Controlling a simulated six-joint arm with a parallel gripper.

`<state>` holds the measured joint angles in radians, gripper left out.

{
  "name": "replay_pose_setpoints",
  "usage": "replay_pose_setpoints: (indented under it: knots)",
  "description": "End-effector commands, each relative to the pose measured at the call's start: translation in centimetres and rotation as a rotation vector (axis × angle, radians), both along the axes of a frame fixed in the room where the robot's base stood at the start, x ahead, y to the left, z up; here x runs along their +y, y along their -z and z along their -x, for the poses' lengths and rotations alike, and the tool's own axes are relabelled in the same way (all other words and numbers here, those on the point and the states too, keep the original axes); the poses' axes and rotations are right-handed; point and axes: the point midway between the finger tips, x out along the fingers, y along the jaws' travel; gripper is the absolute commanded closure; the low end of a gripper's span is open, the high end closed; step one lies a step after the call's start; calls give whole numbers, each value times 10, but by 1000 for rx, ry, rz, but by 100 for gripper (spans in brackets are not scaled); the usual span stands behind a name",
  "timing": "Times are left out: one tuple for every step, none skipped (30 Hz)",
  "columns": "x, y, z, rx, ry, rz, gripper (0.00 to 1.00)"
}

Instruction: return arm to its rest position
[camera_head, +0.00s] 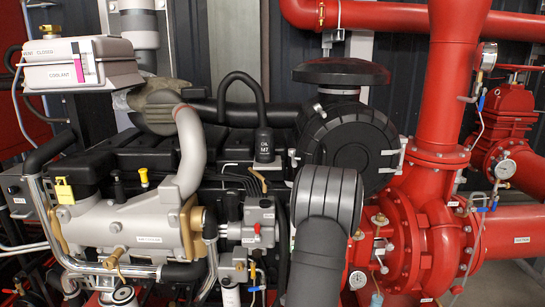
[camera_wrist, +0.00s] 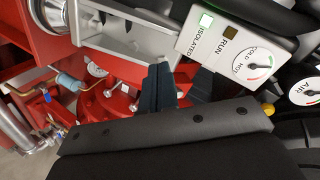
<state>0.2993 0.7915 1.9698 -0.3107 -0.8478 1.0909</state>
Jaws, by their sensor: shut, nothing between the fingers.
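My gripper (camera_wrist: 160,72) shows in the wrist view as two dark fingers close together, pointing up the picture from a wide dark body at the bottom. The fingers are shut with nothing between them. Behind them are red pump parts (camera_wrist: 115,110) and a white panel (camera_wrist: 222,45) marked ISOLATED and RUN, with a small gauge on it. I cannot tell how far the fingertips are from these parts. The gripper's fingers do not show in the head view.
In the head view the engine (camera_head: 130,220) fills the left and middle, with a coolant tank (camera_head: 82,65) above it. A black round housing (camera_head: 352,140) stands mid-right. The red pump (camera_head: 425,225) and pipes fill the right. An AIR gauge (camera_wrist: 306,90) sits right of the fingers.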

Motion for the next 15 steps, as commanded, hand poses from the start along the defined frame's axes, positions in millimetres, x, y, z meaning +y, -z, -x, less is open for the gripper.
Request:
replay_pose_setpoints:
  knots:
    - [-2,-5,1,6,4,10,100]
    - [-3,-7,2,9,7,15,100]
    - [-5,-10,3,14,9,21,100]
    - [-6,-11,4,19,11,25,100]
    - [-6,-12,4,22,12,30,100]
    - [-7,-14,5,25,14,35,100]
    - [-8,-15,5,26,15,37,100]
    - [-8,-16,6,28,16,40,100]
    - [-9,-17,6,31,16,42,100]
    - [-9,-17,6,33,17,43,100]
    - [-9,-17,7,34,17,44,100]
    - [-9,-18,7,34,18,45,100]
    - [-9,-18,7,35,18,46,100]
    - [-9,-18,7,36,17,45,100]
    - [-9,-18,7,36,17,45,100]
